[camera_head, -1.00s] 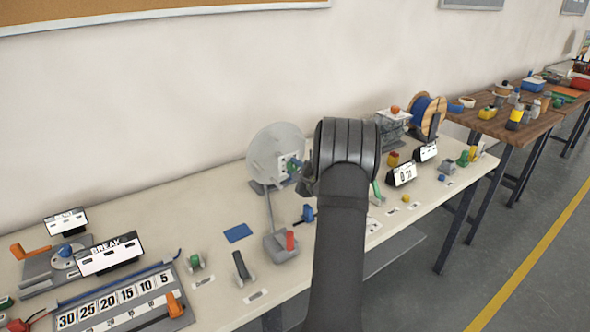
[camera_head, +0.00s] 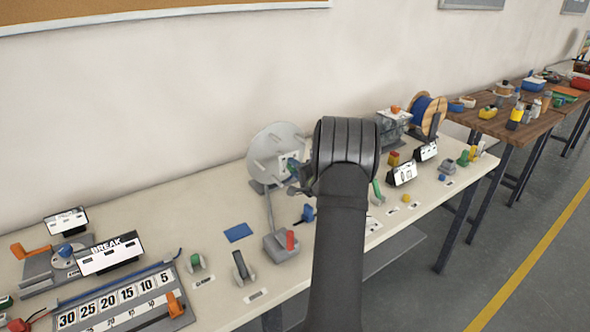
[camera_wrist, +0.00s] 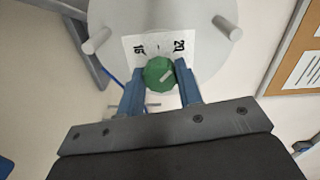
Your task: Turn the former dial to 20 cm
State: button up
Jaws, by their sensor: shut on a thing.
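The former (camera_head: 273,150) is a pale grey disc with pegs, standing at the back of the bench; its face also shows in the wrist view (camera_wrist: 205,12). A white scale plate (camera_wrist: 182,44) on it carries numbers, with 20 at the right and what looks like 15 at the left. The green dial (camera_wrist: 158,72) is a faceted knob with a light pointer mark that slants up to the right, towards the 20 side. My gripper (camera_wrist: 158,84) is shut on the green dial, one blue finger on each side. In the head view my arm hides part of it.
A grey base with a red lever (camera_head: 290,240) stands in front of the former. A blue pad (camera_head: 238,232) lies to its left. A counter display (camera_head: 402,174) and a blue wire spool (camera_head: 424,108) stand to the right of my arm. A length scale board (camera_head: 120,300) lies at the front left.

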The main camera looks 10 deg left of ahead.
dwell(0.3)
jog(key=o, duration=1)
jog(key=v, duration=1.7)
jog(key=shift+s+d+f, duration=0.1)
jog(key=shift+s+d, duration=0.05)
jog(key=shift+d, duration=0.05)
jog(key=x, duration=1.7)
jog(key=shift+w+a, duration=0.2)
jog(key=shift+s+d, duration=0.1)
jog(key=m, duration=1.6)
jog(key=shift+r+y, duration=0.2)
jog(key=shift+y, duration=0.2)
dwell(0.4)
